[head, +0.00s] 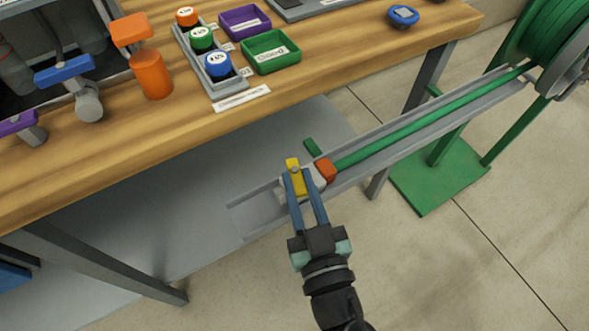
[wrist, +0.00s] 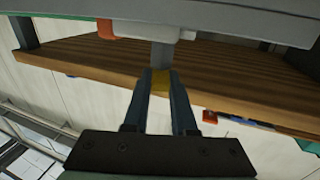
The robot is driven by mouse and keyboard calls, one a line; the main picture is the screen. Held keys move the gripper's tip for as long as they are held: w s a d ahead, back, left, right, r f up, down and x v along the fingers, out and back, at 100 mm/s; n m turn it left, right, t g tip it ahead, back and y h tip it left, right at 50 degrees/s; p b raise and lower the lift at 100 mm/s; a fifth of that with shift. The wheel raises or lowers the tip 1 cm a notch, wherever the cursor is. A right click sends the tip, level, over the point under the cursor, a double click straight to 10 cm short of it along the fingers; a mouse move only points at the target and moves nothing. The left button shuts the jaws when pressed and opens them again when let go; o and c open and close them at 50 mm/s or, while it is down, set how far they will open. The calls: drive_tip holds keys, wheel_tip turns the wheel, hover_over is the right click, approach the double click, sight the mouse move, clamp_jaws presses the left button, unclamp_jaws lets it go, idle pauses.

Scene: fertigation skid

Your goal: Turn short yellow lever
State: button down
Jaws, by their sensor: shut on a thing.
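The short yellow lever (head: 294,176) sits on a pale valve body (head: 312,180) in the grey channel below the bench. My gripper (head: 303,197) reaches it from the front, with its blue fingers shut on the lever. The fingers hide part of the lever and the valve body.
An orange fitting (head: 326,171) joins the valve to a green hose (head: 430,120) running to a reel (head: 555,40). The wooden bench (head: 330,60) holds trays, bottles and a blue-handled valve (head: 65,69). Open floor (head: 440,270) lies to the right.

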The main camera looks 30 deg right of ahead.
drive_tip(key=y+p, duration=0.1)
drive_tip(key=n+y+p, duration=0.2)
drive_tip(key=shift+s+d+r+t+y+p, duration=0.1)
drive_tip(key=shift+d+t+y+p, duration=0.2)
drive_tip(key=shift+y+p, duration=0.1)
drive_tip(key=shift+d+f+n+y+p, duration=0.1)
drive_tip(key=shift+f+n+y+p, duration=0.1)
drive_tip(key=shift+n+y+p, duration=0.4)
drive_tip(key=shift+f, duration=0.1)
drive_tip(key=c, duration=0.7)
unclamp_jaws()
drive_tip(key=s, duration=0.8)
drive_tip(key=s+p, duration=0.1)
drive_tip(key=s, duration=0.4)
drive_tip(key=shift+d, duration=0.3)
